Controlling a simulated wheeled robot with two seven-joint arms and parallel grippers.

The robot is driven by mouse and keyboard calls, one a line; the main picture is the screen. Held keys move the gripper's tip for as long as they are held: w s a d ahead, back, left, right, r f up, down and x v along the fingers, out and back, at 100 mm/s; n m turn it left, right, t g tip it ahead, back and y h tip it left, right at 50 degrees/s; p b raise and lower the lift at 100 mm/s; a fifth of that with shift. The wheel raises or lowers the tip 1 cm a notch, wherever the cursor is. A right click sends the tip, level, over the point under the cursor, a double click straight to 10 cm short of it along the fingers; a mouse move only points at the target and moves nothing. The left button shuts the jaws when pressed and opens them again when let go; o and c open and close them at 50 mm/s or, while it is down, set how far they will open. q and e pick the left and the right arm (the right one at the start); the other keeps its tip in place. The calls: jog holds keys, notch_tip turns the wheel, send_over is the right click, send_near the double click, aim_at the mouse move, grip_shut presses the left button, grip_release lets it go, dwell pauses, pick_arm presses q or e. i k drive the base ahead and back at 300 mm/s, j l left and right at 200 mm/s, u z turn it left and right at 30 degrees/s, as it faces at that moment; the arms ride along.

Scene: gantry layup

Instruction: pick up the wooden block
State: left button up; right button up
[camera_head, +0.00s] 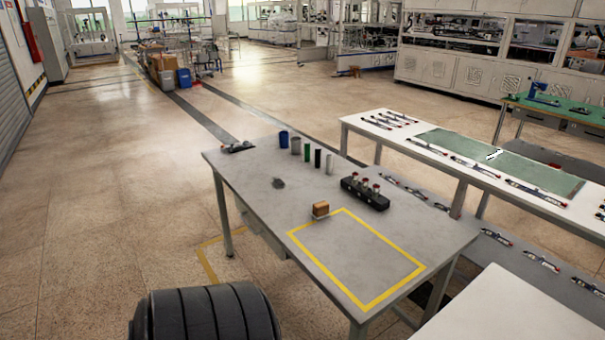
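A small brown wooden block (320,208) sits on the grey table (262,215), just outside the upper left corner of the yellow taped rectangle (357,258). Its top and sides are clear of other objects. Neither of my grippers shows in the head view. A dark ribbed part, which I cannot identify for sure, shows at the bottom left, apart from the block.
A black holder (365,193) with red-topped items stands right of the block. Several cups and cylinders, including a blue cup (283,139), stand toward the back. A small dark object (278,183) lies left of them. The taped area is empty. A white bench (440,165) stands behind.

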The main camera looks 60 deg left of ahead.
aim_at(320, 210)
jog(key=u, duration=1.95)
